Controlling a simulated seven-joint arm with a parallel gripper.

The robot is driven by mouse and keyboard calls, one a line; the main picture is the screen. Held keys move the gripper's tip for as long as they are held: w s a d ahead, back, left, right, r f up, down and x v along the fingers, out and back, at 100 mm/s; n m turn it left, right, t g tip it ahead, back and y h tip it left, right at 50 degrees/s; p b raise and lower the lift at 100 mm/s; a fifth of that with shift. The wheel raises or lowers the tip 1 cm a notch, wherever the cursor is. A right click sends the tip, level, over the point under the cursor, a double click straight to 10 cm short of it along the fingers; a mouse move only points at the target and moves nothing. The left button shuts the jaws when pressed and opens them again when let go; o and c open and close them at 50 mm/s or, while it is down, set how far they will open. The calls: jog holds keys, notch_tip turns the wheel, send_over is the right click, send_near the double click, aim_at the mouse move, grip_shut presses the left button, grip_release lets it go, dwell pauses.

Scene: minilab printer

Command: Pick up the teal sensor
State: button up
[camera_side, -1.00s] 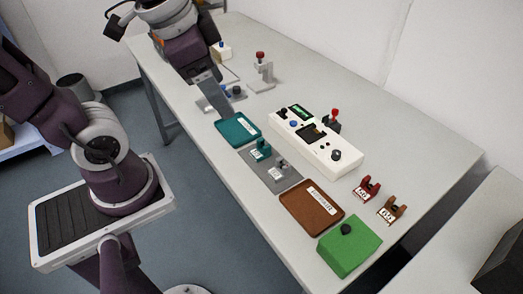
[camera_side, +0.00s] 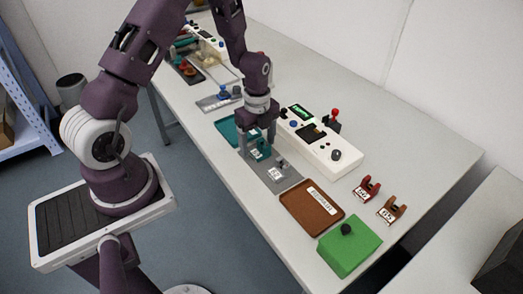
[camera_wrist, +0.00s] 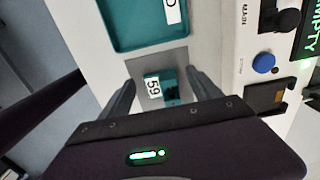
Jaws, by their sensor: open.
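The teal sensor (camera_side: 257,152) stands on the grey plate (camera_side: 282,184), at the plate's end near the teal tray (camera_side: 226,128). In the wrist view the teal sensor (camera_wrist: 171,86) has a white label reading 59 and lies between the two fingers. My gripper (camera_side: 257,147) is open above the sensor and partly hides it in the side view. In the wrist view my gripper (camera_wrist: 162,84) has one finger on each side of the sensor, with a gap to each. I cannot tell how far the fingertips reach down.
The white machine (camera_side: 318,141) with a screen, knobs and a red-topped lever stands close to the right of my gripper. A brown tray (camera_side: 312,206), a green box (camera_side: 349,248), a red sensor (camera_side: 367,188) and a brown sensor (camera_side: 391,210) are nearer the front. The table's right side is clear.

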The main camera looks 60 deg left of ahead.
aim_at(258, 141)
jog(key=shift+f, duration=0.1)
jog(key=c, duration=1.4)
notch_tip(258, 141, up, 10)
jog(key=shift+c, duration=0.2)
